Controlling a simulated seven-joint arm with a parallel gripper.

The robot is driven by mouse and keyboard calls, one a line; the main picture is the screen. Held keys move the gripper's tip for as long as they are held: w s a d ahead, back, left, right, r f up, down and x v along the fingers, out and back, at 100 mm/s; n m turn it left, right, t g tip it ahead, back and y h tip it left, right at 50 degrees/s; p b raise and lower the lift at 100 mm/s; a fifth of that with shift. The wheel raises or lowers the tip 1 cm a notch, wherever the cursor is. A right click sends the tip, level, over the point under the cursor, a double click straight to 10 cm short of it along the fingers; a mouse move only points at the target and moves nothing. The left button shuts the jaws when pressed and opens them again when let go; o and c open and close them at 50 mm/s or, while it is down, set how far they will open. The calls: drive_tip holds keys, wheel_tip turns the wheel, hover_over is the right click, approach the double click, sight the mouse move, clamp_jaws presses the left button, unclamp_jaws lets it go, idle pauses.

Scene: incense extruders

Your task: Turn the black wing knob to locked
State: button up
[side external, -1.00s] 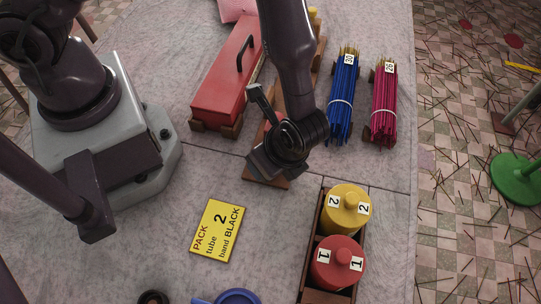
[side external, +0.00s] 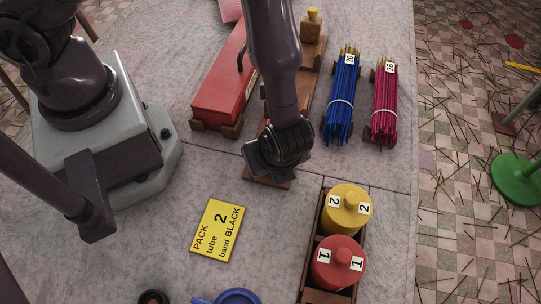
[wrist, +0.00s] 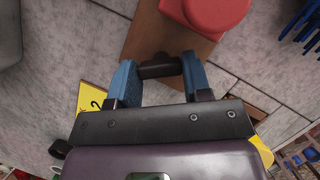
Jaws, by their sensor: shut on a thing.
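The black wing knob (wrist: 160,67) shows in the wrist view as a short dark bar between my two blue fingertips. My gripper (wrist: 161,72) is shut on it, one fingertip at each end. The knob sits over a brown wooden board (wrist: 150,38), beside a red rounded part (wrist: 218,12). In the side view my gripper (side external: 279,160) is low over the near end of the wooden board (side external: 268,181) and hides the knob. No locked mark is readable in either view.
A long red box (side external: 222,92) stands left of the board. Blue (side external: 342,100) and magenta (side external: 384,105) stick bundles lie right. A crate holds yellow (side external: 346,207) and red (side external: 337,262) canisters.

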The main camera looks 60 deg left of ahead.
drive_tip(key=m+t, duration=0.1)
drive_tip(key=m, duration=0.2)
drive_tip(key=m+t+h, duration=0.1)
drive_tip(key=m, duration=0.3)
drive_tip(key=shift+s+r, duration=0.1)
drive_tip(key=shift+s, duration=0.1)
drive_tip(key=shift+h, duration=0.3)
drive_tip(key=o, duration=0.6)
drive_tip(key=shift+t, duration=0.3)
drive_tip(key=shift+o, duration=0.2)
drive_tip(key=v, duration=1.3)
drive_tip(key=shift+w, duration=0.1)
